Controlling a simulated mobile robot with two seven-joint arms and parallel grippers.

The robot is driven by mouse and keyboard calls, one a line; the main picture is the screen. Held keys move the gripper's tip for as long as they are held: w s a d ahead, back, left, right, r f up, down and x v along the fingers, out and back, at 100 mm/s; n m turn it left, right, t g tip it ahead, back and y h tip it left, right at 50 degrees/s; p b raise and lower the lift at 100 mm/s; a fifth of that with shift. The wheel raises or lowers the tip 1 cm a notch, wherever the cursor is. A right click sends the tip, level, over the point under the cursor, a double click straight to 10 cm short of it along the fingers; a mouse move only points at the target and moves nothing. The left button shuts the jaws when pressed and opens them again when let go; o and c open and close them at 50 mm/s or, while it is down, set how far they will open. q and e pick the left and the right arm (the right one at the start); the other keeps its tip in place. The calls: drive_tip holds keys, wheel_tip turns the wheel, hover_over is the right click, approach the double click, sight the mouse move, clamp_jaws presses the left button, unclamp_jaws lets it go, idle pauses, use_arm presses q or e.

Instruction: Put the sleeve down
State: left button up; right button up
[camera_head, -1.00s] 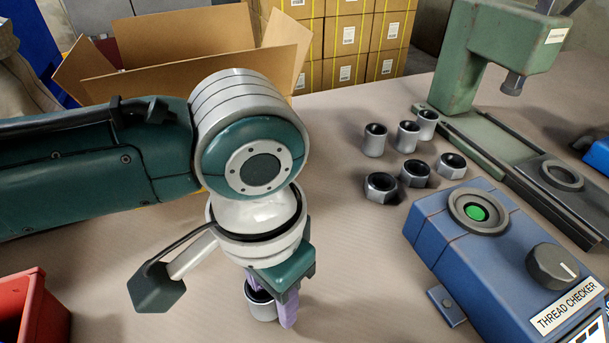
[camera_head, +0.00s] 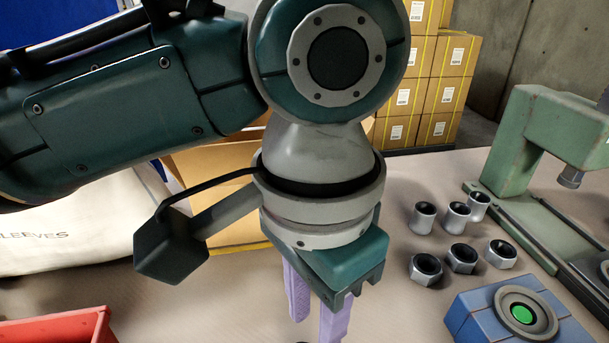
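My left gripper (camera_head: 319,318) hangs at the bottom centre, pointing down over the table. Its two purple fingers stand apart, and no object shows between them. A small dark sliver (camera_head: 302,342) shows at the bottom edge under the fingers; it may be the top of a sleeve, but nearly all of it is cut off. Round metal sleeves stand upright on the table to the right: one at the left (camera_head: 423,217), one in the middle (camera_head: 455,218) and one at the back (camera_head: 477,206). My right gripper is not in view.
Hex nuts (camera_head: 462,258) lie in front of the standing sleeves. The blue thread checker (camera_head: 478,318) with a green light is at lower right, a green press (camera_head: 525,135) behind it. A red bin (camera_head: 60,330) is lower left; an open cardboard box (camera_head: 215,165) is behind my arm.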

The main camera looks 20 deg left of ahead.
use_arm(q)
drive_tip(key=s+d+f+t+h, duration=0.1)
drive_tip(key=s+d+h, duration=0.2)
drive_tip(key=s+h, duration=0.15)
drive_tip(key=s+a+f+n+t+y, duration=0.1)
drive_tip(key=s+a+n+y, duration=0.3)
drive_tip(key=a, duration=1)
drive_tip(key=s+t, duration=0.1)
drive_tip(key=s, duration=0.2)
drive_tip(key=shift+t, duration=0.3)
